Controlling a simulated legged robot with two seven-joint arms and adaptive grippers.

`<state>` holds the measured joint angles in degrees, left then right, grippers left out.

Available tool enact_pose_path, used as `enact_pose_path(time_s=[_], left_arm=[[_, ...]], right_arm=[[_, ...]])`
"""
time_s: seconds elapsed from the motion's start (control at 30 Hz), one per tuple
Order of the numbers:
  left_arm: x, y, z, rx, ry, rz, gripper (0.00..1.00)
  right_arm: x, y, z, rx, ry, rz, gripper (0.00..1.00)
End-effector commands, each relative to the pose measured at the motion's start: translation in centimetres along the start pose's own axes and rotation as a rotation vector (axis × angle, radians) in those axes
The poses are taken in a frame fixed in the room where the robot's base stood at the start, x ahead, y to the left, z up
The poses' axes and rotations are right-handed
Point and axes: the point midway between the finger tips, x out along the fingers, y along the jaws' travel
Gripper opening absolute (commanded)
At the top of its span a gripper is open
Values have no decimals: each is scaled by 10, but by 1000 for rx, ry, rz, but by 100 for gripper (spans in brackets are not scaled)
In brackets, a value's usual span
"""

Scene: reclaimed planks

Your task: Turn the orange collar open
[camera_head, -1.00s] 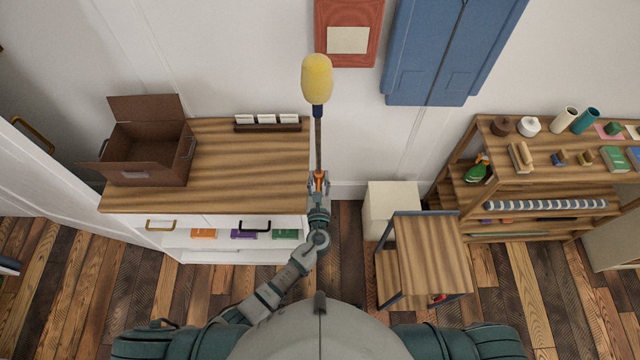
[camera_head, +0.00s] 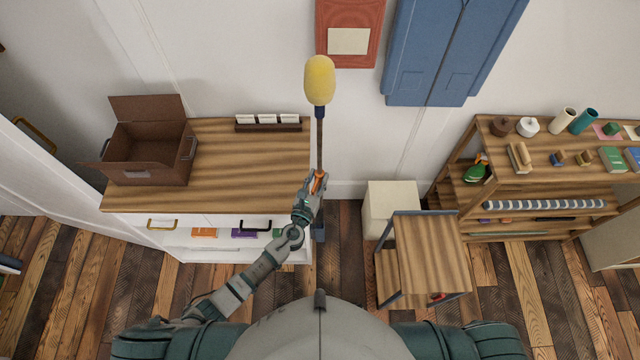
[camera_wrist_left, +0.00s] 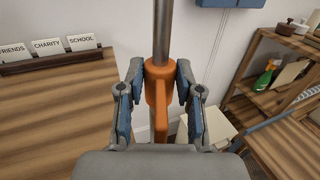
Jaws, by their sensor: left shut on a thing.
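The orange collar (camera_wrist_left: 158,98) sits around a grey metal pole (camera_wrist_left: 163,35) in the left wrist view, with an orange lever part pointing down toward my wrist. In the head view the collar (camera_head: 319,181) shows small, below a yellow fluffy duster head (camera_head: 319,80) on the top of the upright pole. My left gripper (camera_wrist_left: 160,90) is shut on the collar, one finger on each side; it also shows in the head view (camera_head: 316,186). The pole's dark foot (camera_head: 319,232) shows near the floor. My right gripper is not in view.
A wooden-topped cabinet (camera_head: 240,170) with an open brown box (camera_head: 145,165) stands left of the pole. A cream box (camera_head: 390,205) and a small wooden table (camera_head: 430,250) stand to the right. Shelves (camera_head: 540,170) are farther right.

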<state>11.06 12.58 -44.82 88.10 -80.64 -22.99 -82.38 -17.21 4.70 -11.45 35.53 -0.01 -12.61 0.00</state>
Motion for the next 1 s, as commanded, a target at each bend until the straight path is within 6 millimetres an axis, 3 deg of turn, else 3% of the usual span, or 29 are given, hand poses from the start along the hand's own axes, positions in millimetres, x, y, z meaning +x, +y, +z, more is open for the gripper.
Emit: enact_pose_path(time_s=[1.0], left_arm=[[0, 2, 0, -1, 1, -219, 21]], right_arm=[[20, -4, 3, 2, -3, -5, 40]])
